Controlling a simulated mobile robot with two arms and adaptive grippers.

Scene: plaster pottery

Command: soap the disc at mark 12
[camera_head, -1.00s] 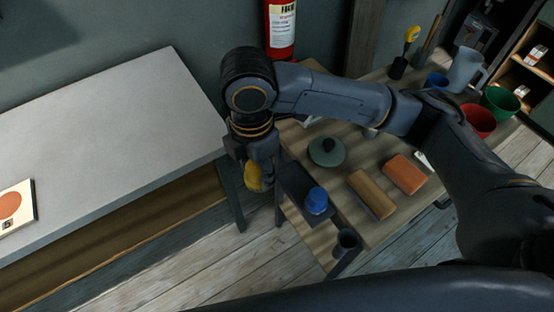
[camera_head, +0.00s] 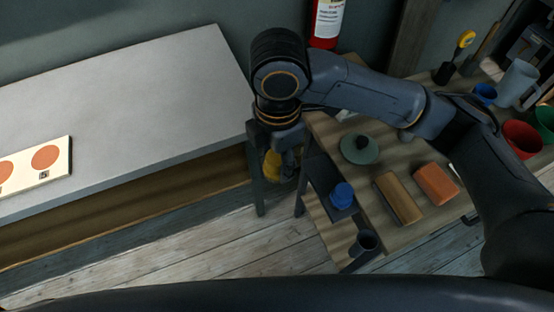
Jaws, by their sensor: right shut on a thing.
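A pale board (camera_head: 62,178) lies on the grey table at the left edge of the view, cut off by the frame. It bears orange discs: one whole disc (camera_head: 45,157) and part of another (camera_head: 4,172). My left gripper is out of view.
The grey table (camera_head: 150,85) is bare right of the board.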

